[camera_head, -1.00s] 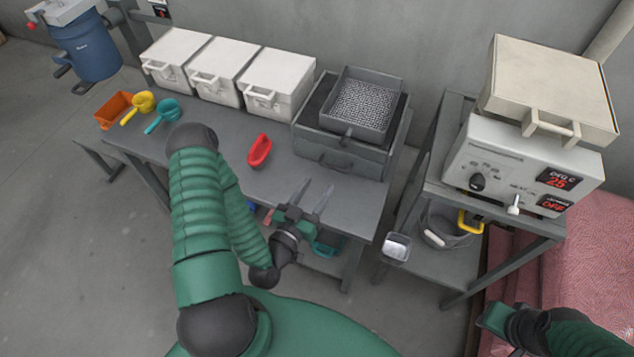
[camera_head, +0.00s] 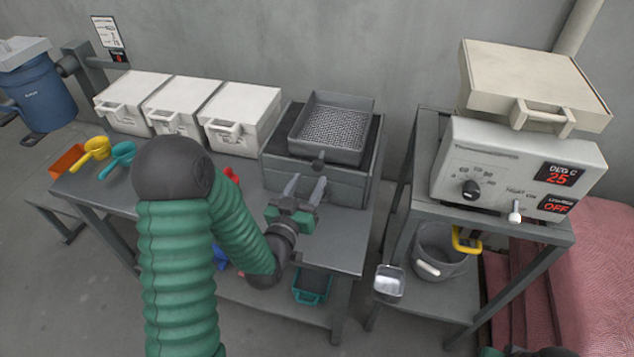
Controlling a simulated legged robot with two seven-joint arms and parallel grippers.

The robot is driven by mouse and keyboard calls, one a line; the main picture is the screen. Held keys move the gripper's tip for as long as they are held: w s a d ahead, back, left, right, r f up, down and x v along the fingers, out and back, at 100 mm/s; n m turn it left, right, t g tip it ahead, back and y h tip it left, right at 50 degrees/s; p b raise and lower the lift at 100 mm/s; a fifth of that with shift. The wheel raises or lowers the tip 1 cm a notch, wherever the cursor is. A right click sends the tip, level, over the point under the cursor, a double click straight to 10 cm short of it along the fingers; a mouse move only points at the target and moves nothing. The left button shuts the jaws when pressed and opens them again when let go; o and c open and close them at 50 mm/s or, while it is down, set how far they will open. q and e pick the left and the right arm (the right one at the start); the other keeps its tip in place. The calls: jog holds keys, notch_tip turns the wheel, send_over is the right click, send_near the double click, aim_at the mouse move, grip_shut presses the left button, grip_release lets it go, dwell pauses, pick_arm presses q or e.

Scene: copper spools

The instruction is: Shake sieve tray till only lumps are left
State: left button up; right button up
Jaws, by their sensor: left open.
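The grey sieve tray (camera_head: 358,150) sits on top of a grey box (camera_head: 322,182) at the right end of the bench. Its mesh floor (camera_head: 335,130) shows, and I cannot make out any lumps on it. A short dark handle (camera_head: 319,160) sticks out of its front. My left gripper (camera_head: 304,188) is open and empty, just in front of the box and below the handle, with its fingers pointing toward the tray. It does not touch the handle. My right gripper is at most a dark sliver at the bottom right edge, and its fingers are not visible.
Three white lidded boxes (camera_head: 240,118) stand left of the sieve. Orange, yellow and teal scoops (camera_head: 118,160) lie at the bench's left end. A red scoop (camera_head: 231,174) is partly hidden behind my left arm. A control unit (camera_head: 520,170) stands on the right-hand stand.

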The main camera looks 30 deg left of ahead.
aim_at(316, 169)
pick_arm(q)
jog(key=w, duration=0.3)
jog(key=shift+w+a+r, duration=0.1)
jog(key=shift+a+r, duration=0.05)
jog(key=w, duration=0.2)
jog(key=shift+w+a, duration=0.2)
jog(key=shift+w, duration=0.2)
jog(key=shift+w+a, duration=0.1)
jog(key=shift+w, duration=0.25)
pick_arm(e)
jog(key=shift+f, duration=0.75)
pick_arm(q)
grip_shut()
jog(key=shift+s, duration=0.1)
